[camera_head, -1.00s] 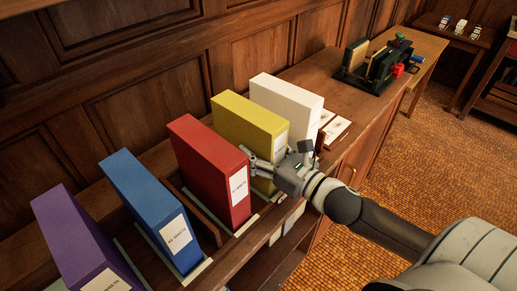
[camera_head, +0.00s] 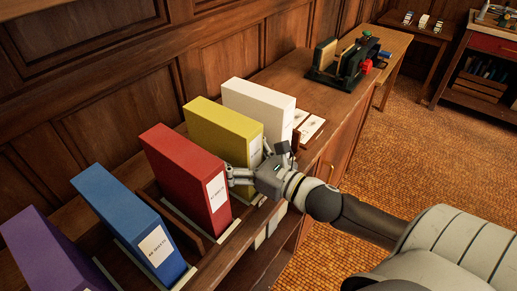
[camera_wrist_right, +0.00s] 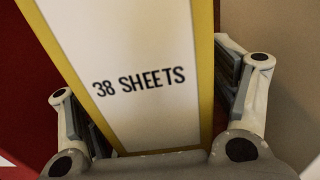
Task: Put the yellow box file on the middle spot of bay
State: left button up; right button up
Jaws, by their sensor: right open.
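The yellow box file (camera_head: 215,128) stands upright on the wooden counter between the red box file (camera_head: 180,160) and the white box file (camera_head: 258,100). My right gripper (camera_head: 248,170) is at its labelled front face, its jaws open. In the right wrist view, the yellow box file's white label (camera_wrist_right: 130,60), reading "38 SHEETS", lies between the two spread fingers of my right gripper (camera_wrist_right: 155,98). I see a gap beside the fingers and no clear grip. My left gripper is not in view. I cannot tell which spot is the bay's middle one.
A blue box file (camera_head: 125,215) and a purple box file (camera_head: 45,255) stand further left, with wooden dividers among the files. Printed cards (camera_head: 310,127) lie right of the white file.

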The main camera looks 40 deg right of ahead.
jog(key=b+v, duration=0.1)
jog(key=v, duration=0.8)
jog(key=shift+s+d+f+b, duration=0.1)
jog(key=shift+s+d+b, duration=0.05)
jog(key=shift+s+b, duration=0.15)
jog(key=shift+v, duration=0.95)
jog(key=shift+s, duration=0.1)
